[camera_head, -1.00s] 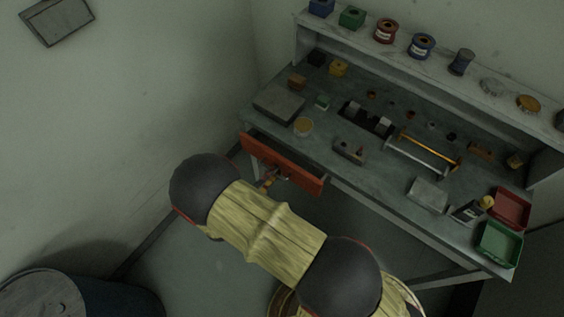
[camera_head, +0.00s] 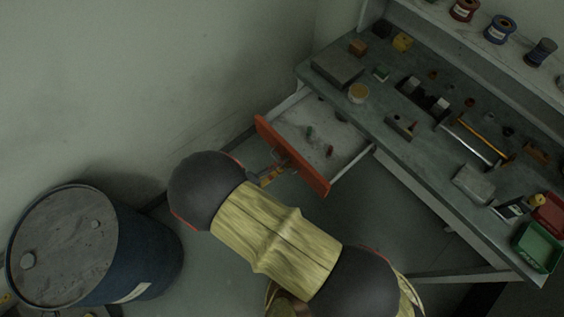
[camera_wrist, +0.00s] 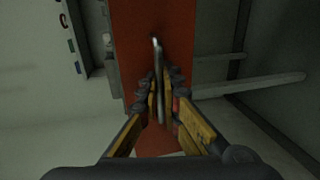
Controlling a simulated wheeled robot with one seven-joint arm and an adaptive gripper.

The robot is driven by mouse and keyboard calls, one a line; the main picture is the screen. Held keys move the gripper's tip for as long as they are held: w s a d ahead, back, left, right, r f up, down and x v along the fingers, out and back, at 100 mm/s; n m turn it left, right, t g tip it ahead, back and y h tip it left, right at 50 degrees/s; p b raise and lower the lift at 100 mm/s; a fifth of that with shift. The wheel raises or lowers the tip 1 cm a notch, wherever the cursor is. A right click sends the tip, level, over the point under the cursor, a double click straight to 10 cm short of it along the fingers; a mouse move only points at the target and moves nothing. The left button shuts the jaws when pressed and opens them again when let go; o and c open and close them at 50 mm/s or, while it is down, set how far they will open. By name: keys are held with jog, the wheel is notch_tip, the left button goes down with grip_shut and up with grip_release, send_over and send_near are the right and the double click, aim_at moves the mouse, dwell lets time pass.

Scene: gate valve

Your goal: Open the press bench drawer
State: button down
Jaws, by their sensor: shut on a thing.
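The press bench drawer (camera_head: 318,138) is pulled well out from under the bench (camera_head: 330,72), its grey inside showing with a few small items in it. Its front is orange-red (camera_head: 318,180) and also fills the middle of the wrist view (camera_wrist: 130,50). My gripper (camera_wrist: 161,92) is shut on the metal drawer handle (camera_wrist: 157,48), with its yellow fingers on either side of the bar. In the head view my gripper (camera_head: 275,170) is at the drawer front, partly hidden behind my arm.
A blue drum (camera_head: 140,250) with a grey lid stands at the lower left. The bench top holds tools and small blocks, with a green bin (camera_head: 541,243) and a red bin (camera_head: 551,212) at its right end. A wall is behind.

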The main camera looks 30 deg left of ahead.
jog(key=c, duration=2.3)
grip_release()
